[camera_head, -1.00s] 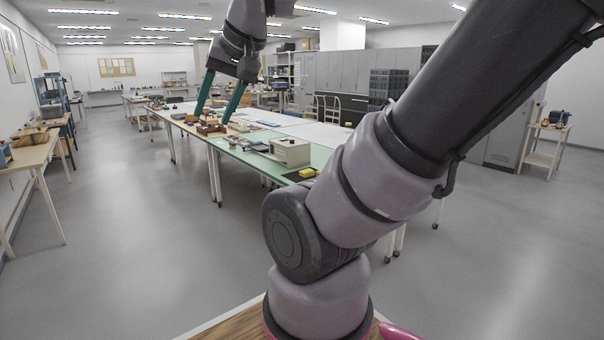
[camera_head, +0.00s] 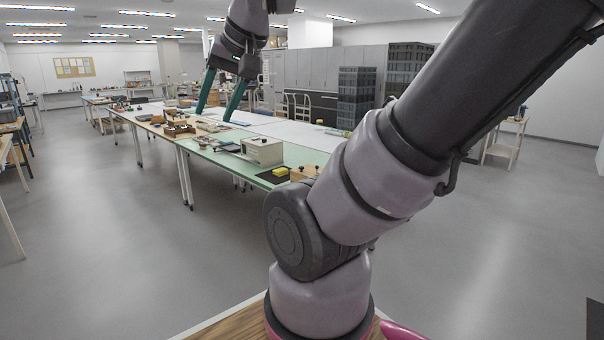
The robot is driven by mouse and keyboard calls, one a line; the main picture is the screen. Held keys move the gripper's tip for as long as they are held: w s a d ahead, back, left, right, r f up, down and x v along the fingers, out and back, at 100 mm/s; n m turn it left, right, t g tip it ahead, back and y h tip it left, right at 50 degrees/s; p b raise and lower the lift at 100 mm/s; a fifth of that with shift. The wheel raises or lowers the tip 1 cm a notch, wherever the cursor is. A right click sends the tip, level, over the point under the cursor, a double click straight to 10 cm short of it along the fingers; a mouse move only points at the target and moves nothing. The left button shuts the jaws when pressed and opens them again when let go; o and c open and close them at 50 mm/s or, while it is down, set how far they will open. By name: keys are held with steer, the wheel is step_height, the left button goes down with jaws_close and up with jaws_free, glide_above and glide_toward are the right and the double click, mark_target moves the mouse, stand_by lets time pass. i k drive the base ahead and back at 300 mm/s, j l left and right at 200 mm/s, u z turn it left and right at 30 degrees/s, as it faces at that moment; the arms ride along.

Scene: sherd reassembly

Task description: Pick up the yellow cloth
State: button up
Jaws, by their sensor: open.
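A small yellow thing (camera_head: 280,171), which looks like the yellow cloth, lies on a dark mat (camera_head: 270,177) near the close end of the green-topped table (camera_head: 222,158). It is too small to make out its folds. My gripper (camera_head: 214,118) has two long green fingers spread apart, pointing down. It is open and empty, and appears up and to the left of the yellow thing in the picture, well apart from it. My own arm fills the right side of the view.
A white-grey box (camera_head: 262,151) stands on the table just behind the yellow thing, and a wooden block (camera_head: 304,173) is right of it. Wooden trays (camera_head: 178,129) and small items lie farther back. The grey floor (camera_head: 110,260) in front and left is clear.

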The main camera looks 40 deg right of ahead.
mark_target(282, 171)
steer(key=i+z, duration=0.2)
steer(key=z, duration=0.25)
steer(key=i+z, duration=0.2)
steer(key=z, duration=0.25)
steer(key=i+j+z, duration=0.35)
steer(key=i+j, duration=0.15)
steer(key=i, duration=0.15)
steer(key=i+j+z, duration=0.35)
steer(key=i+j, duration=0.7)
steer(key=j, duration=0.15)
steer(key=i+j, duration=0.4)
steer(key=j, duration=0.15)
steer(key=i+j, duration=0.45)
steer(key=j, duration=0.15)
